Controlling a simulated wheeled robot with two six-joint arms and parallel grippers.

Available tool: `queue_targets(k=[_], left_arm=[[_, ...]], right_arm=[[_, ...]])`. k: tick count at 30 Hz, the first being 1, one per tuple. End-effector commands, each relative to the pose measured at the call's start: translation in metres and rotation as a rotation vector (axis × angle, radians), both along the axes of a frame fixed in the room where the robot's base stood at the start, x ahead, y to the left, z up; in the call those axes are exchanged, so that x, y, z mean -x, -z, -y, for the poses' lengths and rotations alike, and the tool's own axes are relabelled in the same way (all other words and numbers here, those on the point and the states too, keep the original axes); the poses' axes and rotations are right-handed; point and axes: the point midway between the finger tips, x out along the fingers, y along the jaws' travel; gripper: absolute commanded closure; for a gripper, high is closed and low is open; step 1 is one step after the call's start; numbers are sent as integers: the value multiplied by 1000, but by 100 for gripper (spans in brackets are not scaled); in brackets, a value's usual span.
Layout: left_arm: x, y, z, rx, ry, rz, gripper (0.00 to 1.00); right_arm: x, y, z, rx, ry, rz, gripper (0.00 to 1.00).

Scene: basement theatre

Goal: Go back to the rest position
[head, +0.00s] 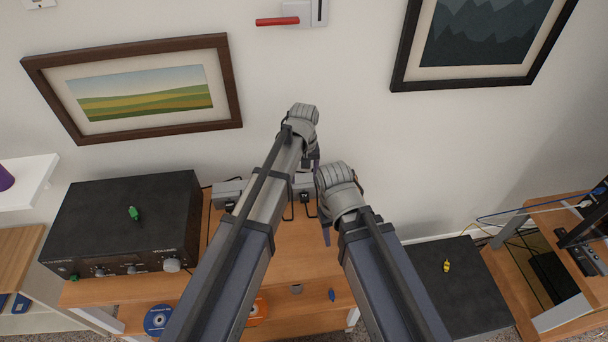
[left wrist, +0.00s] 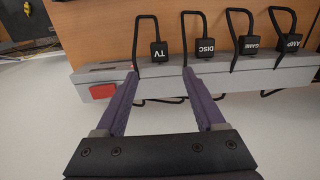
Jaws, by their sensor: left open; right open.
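My left gripper (head: 315,160) is the higher one in the head view, in front of the wall above the wooden cabinet. In the left wrist view its two purple fingers (left wrist: 161,75) are spread apart with nothing gripped. They point at a grey power strip (left wrist: 205,78) with a red switch (left wrist: 103,91). A black plug tagged TV (left wrist: 159,50) and its wire handle show just past the fingertips. My right gripper (head: 326,236) is lower and to the right, over the cabinet top; its fingers are mostly hidden by its wrist. Both arms reach forward close together.
A black amplifier (head: 120,215) with a green piece (head: 133,213) stands left on the wooden cabinet (head: 280,262). A dark box (head: 460,285) with a yellow piece (head: 447,266) is at right. Framed pictures and a red-levered switch (head: 278,21) hang on the wall.

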Motion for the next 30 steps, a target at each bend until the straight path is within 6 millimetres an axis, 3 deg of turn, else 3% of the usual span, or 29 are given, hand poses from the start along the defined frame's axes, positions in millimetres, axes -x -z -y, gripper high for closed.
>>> queue_targets(k=[11, 14, 18, 22, 26, 30], left_arm=[[3, 0, 0, -1, 4, 0, 29], [32, 0, -2, -11, 59, -4, 29], [107, 0, -9, -45, 234, -19, 29], [165, -1, -18, -76, 391, -36, 29], [198, -1, -24, -95, 493, -48, 29], [206, -1, -26, -101, 531, -54, 29]], right_arm=[[0, 0, 0, 0, 0, 0, 50], [0, 0, 0, 0, 0, 0, 50], [0, 0, 0, 0, 0, 0, 50], [0, 0, 0, 0, 0, 0, 50], [0, 0, 0, 0, 0, 0, 50], [0, 0, 0, 0, 0, 0, 50]])
